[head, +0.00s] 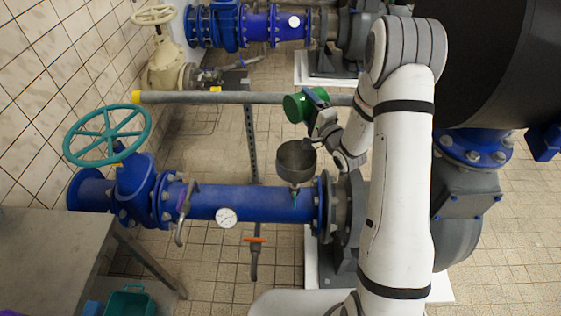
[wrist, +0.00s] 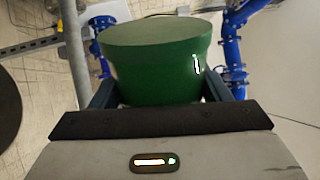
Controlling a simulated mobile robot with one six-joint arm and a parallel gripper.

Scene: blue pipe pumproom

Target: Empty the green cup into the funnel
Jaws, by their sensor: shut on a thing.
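The green cup (head: 301,106) is held in the air, above and slightly behind the funnel in the head view. It is tipped onto its side, with its round end facing left. My gripper (head: 322,113) is shut on it. In the wrist view the cup (wrist: 156,65) sits between both fingers; its inside and any contents are hidden. The grey funnel (head: 296,162) stands on top of the blue pipe, its wide mouth facing up. The cup and funnel are apart. I cannot make out anything falling between them.
The blue pipe (head: 245,204) carries a gauge (head: 227,217) and a teal handwheel (head: 107,135). A grey rail (head: 240,97) runs behind the cup. A metal table (head: 50,255) and a green bin (head: 129,302) are at lower left.

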